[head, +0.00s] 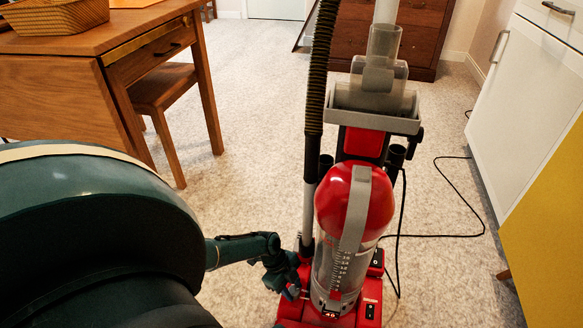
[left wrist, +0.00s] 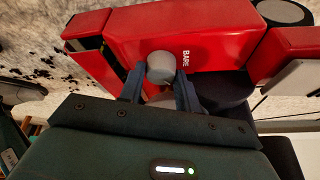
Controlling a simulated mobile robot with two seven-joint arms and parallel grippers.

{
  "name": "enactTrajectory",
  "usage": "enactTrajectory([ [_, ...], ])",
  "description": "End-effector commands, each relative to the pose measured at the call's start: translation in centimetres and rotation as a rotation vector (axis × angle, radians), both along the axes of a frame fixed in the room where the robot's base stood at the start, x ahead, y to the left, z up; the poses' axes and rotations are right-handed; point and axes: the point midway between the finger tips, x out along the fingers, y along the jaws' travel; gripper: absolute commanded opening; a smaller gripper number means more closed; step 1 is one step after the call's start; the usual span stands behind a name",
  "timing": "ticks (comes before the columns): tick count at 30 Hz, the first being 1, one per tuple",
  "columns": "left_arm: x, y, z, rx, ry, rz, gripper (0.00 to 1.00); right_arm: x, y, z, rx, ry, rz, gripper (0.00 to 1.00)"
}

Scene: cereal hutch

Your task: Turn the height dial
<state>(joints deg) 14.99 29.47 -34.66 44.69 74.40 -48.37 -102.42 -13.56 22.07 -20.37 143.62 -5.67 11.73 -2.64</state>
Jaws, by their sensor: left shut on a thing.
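A red and grey upright vacuum cleaner (head: 354,205) stands on the carpet in the middle of the head view. In the left wrist view, a round grey height dial (left wrist: 161,65) sits on its red base (left wrist: 130,32), beside the white word BARE. My left gripper (head: 288,284) reaches in low at the vacuum's left side. In the left wrist view its two fingers are on either side of the dial, shut on it. The dial is not clearly visible in the head view, and its setting cannot be read. My right gripper is not in view.
A wooden desk (head: 60,42) with a basket (head: 55,12) and a chair (head: 160,88) stand at the left. A ribbed hose (head: 319,70) rises beside the vacuum. A black cord (head: 462,193) lies on the floor to the right, near white cabinets (head: 525,100).

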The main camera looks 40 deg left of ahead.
Motion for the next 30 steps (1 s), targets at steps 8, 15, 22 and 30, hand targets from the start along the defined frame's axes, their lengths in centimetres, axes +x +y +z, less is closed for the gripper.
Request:
enactTrajectory([
  [8, 0.24, 0.12, 0.01, 0.002, -0.001, -0.219, 0.1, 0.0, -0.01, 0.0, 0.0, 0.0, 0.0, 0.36],
  [15, 0.24, 0.15, -0.03, 0.004, -0.001, -0.341, 0.1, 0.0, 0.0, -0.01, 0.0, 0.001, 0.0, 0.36],
  [22, 0.3, 0.16, -0.03, 0.004, -0.002, -0.395, 0.1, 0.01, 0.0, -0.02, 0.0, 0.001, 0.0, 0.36],
  [30, 0.28, 0.21, -0.05, 0.005, -0.002, -0.405, 0.1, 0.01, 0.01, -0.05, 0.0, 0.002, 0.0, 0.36],
])
